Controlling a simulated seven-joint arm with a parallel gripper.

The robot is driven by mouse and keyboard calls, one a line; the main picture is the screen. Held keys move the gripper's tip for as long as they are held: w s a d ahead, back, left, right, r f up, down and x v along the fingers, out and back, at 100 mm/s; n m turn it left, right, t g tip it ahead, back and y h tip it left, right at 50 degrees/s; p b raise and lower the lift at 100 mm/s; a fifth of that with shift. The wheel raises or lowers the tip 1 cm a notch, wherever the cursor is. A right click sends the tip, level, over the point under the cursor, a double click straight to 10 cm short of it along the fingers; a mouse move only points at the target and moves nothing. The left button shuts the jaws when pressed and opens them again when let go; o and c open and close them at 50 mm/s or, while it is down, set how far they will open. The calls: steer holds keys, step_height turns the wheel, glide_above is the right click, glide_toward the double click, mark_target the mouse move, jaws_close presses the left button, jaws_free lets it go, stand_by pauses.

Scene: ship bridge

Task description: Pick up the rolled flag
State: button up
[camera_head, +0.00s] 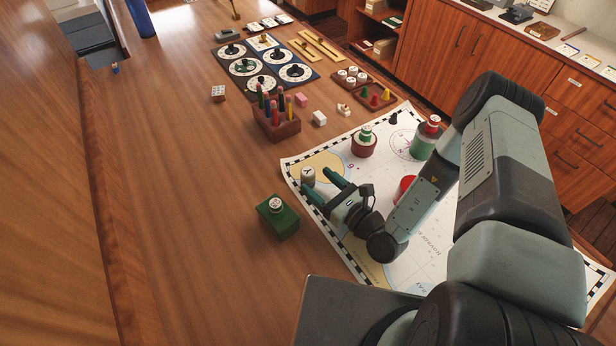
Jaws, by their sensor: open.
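No single thing is plainly a rolled flag at this size. Several slim upright rolls or sticks in red, blue, green and yellow stand in a wooden holder (277,128) left of the chart's far edge; I cannot tell whether they are flags. My gripper (320,184) is low over the near left part of the chart, its two green fingers apart and pointing away to the left. A small grey-beige cylinder with a marked white top (308,177) stands close by the fingertips; I cannot tell whether it is between them. Nothing is seen held.
The chart (330,228) holds a dark red pot (364,144), a green canister (424,141) and a red item (404,187) partly behind my arm. A green box (278,218) stands left of the chart. Dial boards (264,64) lie farther back.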

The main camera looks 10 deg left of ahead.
mark_target(313, 178)
steer(key=x, duration=0.4)
steer(key=shift+w+a, duration=0.2)
steer(key=shift+a, duration=0.05)
steer(key=c, duration=1)
steer(key=shift+r, duration=0.1)
steer(key=shift+c, duration=0.2)
